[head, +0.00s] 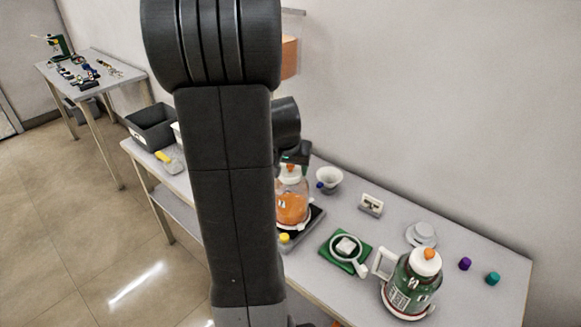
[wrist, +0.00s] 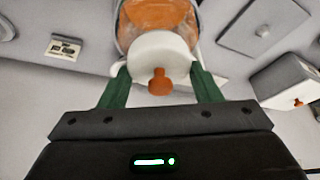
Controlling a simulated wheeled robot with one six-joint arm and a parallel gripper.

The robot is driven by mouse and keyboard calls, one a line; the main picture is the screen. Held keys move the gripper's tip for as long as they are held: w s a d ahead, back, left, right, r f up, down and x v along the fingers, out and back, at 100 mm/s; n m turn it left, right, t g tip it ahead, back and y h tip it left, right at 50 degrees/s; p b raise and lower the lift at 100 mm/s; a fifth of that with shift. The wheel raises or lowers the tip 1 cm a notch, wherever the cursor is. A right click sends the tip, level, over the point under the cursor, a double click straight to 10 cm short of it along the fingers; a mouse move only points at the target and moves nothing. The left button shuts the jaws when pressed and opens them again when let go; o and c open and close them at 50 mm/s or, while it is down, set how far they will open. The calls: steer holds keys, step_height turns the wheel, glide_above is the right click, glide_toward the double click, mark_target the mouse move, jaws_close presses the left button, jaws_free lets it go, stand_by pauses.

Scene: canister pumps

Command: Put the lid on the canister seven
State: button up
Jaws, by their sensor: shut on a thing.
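My gripper (wrist: 158,88) has its green fingers on both sides of a white lid (wrist: 160,52) with an orange knob (wrist: 160,82). The lid is over the top of a clear canister (wrist: 157,12) with orange contents. In the head view this canister (head: 291,208) stands on a dark base behind my arm, with a dark mark on its front that I cannot read surely as a seven. I cannot tell whether the lid is seated or slightly above the rim. A second, green canister (head: 402,288) with a white top and orange knob stands at front right.
A green scale (head: 331,258) with a white block and ring lies between the canisters. A white cup (head: 329,178), a small display (head: 371,204), a pale round dish (head: 421,235), and purple (head: 465,264) and teal (head: 492,279) caps stand on the table. A grey bin (head: 153,130) is at left.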

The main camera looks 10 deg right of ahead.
steer(key=o, duration=1.4)
steer(key=shift+r, duration=0.1)
steer(key=shift+r+p, duration=2.45)
steer(key=shift+r, duration=1.05)
jaws_close()
